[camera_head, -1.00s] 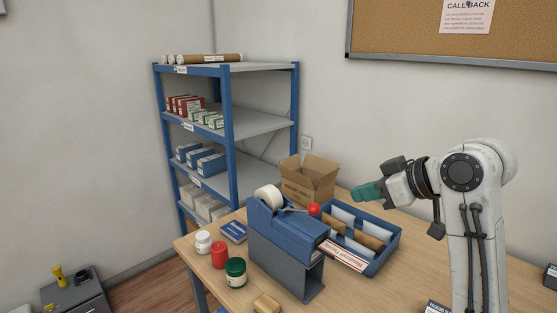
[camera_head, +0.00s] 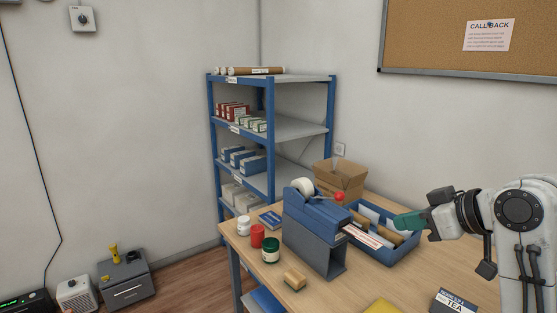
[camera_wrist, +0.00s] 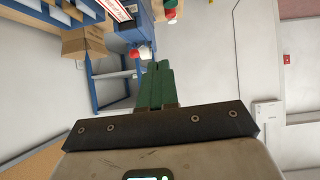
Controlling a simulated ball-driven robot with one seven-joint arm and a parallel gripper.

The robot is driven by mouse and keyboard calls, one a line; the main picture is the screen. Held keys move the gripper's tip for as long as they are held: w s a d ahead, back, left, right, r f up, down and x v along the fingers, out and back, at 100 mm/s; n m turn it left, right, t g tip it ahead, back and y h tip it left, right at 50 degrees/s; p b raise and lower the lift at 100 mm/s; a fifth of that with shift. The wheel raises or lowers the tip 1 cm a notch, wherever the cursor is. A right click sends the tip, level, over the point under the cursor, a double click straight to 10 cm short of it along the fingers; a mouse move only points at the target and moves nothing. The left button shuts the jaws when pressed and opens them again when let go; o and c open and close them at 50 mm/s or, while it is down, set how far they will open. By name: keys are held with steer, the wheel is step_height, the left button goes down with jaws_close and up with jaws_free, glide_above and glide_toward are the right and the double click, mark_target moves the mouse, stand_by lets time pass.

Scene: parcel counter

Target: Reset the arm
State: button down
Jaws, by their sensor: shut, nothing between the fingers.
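My gripper (camera_head: 402,221) has green fingers and is raised over the right side of the wooden counter (camera_head: 330,290) in the head view. Its fingers point left, toward the blue tray, with nothing held. In the wrist view, the green fingers (camera_wrist: 156,85) lie together, shut and empty. My white arm stands at the right edge of the head view, bent at the elbow.
A blue tape dispenser (camera_head: 318,225) and a blue tray (camera_head: 401,252) with envelopes stand on the counter. A cardboard box (camera_head: 340,181) is behind them. Several jars and a wooden block (camera_head: 294,278) are at the front left. A blue shelf (camera_head: 270,140) stands behind.

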steer(key=s+a+f+m+g+h, duration=0.15)
steer(key=s+f, duration=0.25)
steer(key=f, duration=0.4)
steer(key=s+f+m+g, duration=0.1)
steer(key=s+f+m, duration=0.1)
steer(key=s+f, duration=0.5)
steer(key=s+f+m+g+h, duration=0.1)
steer(key=s+f, duration=0.1)
steer(key=f, duration=0.8)
steer(key=s+d+f+m+g+h, duration=0.1)
steer(key=s+f, duration=0.3)
steer(key=s, duration=0.4)
steer(key=s+d+f+m+g+h, duration=0.1)
steer(key=s+d+f+g, duration=0.1)
steer(key=s+f, duration=0.3)
steer(key=s+d+f+m+g+h, duration=0.1)
steer(key=s+f, duration=0.3)
steer(key=s, duration=0.9)
steer(key=shift+s+d+f+g+h, duration=0.15)
steer(key=shift+s+g+h, duration=0.1)
steer(key=shift+g+h, duration=0.15)
